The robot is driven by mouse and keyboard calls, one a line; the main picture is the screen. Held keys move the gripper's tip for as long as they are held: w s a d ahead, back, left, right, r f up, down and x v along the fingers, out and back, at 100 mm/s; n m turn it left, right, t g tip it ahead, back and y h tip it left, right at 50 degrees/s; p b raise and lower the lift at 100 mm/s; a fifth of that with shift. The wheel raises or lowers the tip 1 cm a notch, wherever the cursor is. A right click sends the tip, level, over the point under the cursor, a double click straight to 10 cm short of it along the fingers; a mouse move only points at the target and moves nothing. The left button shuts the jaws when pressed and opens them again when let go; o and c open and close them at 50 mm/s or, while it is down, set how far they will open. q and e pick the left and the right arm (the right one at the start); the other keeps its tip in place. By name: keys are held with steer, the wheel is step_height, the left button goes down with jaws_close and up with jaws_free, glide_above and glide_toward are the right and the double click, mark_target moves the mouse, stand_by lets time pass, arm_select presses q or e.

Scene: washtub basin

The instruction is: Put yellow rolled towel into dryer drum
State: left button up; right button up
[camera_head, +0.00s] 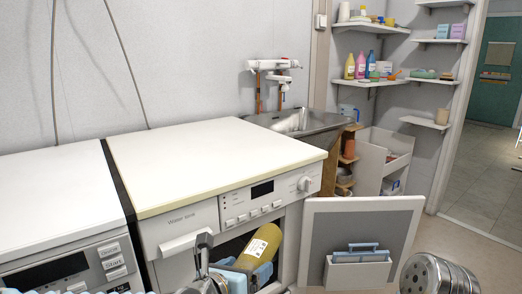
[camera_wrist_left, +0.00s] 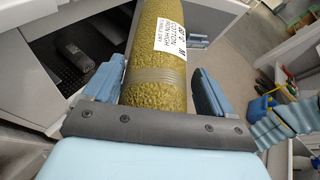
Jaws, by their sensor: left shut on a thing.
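The yellow rolled towel (camera_head: 262,245) has a white printed label and is tilted at the dryer's front opening (camera_head: 228,250). My left gripper (camera_head: 245,268) is shut on its lower end. In the left wrist view the towel (camera_wrist_left: 152,75) stands between the blue fingers of my left gripper (camera_wrist_left: 155,95). The dryer (camera_head: 205,170) has its door (camera_head: 310,240) swung open to the right. The inside of the drum is mostly hidden by the towel and my arm. My right gripper is not identifiable; a metal cylindrical part of my arm (camera_head: 440,275) shows at the lower right.
A second white machine (camera_head: 55,220) stands to the left of the dryer. A steel sink (camera_head: 300,122) is behind it on the right. Shelves (camera_head: 370,82) with bottles hang in the corner. Open floor (camera_head: 480,235) lies to the right of the door.

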arm_select(q)
steer(key=w+a+f+n+y, duration=0.2)
steer(key=w+f+y, duration=0.1)
steer(key=f, duration=0.9)
steer(key=w+a+f+n+t+y, duration=0.1)
steer(key=w+f+n+y, duration=0.2)
steer(key=f, duration=0.8)
steer(key=shift+a+f+n, duration=0.3)
steer(key=shift+a+f, duration=0.05)
steer(key=shift+w+t, duration=0.15)
steer(key=shift+t, duration=0.15)
steer(key=shift+w+r, duration=0.1)
steer(key=shift+r, duration=0.3)
